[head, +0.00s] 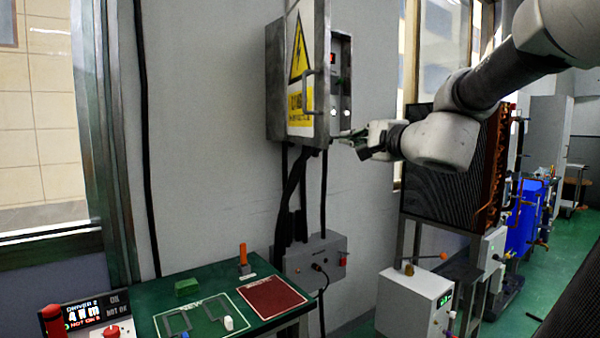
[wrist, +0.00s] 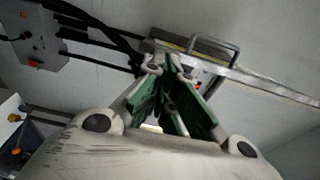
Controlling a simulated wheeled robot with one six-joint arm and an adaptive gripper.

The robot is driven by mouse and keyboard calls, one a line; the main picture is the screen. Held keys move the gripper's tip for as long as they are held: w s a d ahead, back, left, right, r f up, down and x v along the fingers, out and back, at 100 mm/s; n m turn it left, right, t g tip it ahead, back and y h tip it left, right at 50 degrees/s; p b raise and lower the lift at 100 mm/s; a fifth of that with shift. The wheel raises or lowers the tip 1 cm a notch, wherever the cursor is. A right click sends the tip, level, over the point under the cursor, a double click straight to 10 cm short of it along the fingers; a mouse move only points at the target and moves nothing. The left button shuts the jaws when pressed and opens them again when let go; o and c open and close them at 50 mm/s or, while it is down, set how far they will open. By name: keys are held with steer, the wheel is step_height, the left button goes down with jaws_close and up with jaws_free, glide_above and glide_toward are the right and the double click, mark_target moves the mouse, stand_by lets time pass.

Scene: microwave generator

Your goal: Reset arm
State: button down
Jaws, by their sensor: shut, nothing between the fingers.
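My gripper (head: 348,138) is at the end of my arm, which reaches in from the upper right in the head view. It is just right of the lower edge of the open door of a grey electrical cabinet (head: 273,85). In the wrist view my gripper (wrist: 168,70) shows its green-padded fingers with their tips together and nothing held. The cabinet door (head: 300,115) with its yellow warning sign stands ajar; its handle (wrist: 215,48) is beyond the fingertips in the wrist view. I cannot tell whether the fingers touch the door.
A green table (head: 160,295) with a red mat (head: 272,297) stands below left. A grey wall box (head: 315,262) hangs under the cabinet with black cables. A white unit (head: 412,300) and a dark radiator (head: 450,170) stand to the right. Green floor is free at far right.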

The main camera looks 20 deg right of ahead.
steer(key=s+f+n+g+y, duration=0.1)
steer(key=s+f+n+g, duration=0.4)
steer(key=f, duration=0.4)
steer(key=s+f+n+g, duration=0.3)
steer(key=s+f+g, duration=0.1)
steer(key=s+f, duration=0.35)
steer(key=s+d+f+n+g+h, duration=0.4)
steer(key=s+n, duration=0.3)
steer(key=s, duration=0.3)
steer(key=shift+d+f+n+h, duration=0.3)
steer(key=shift+d+f+h, duration=0.15)
steer(key=shift+f, duration=0.2)
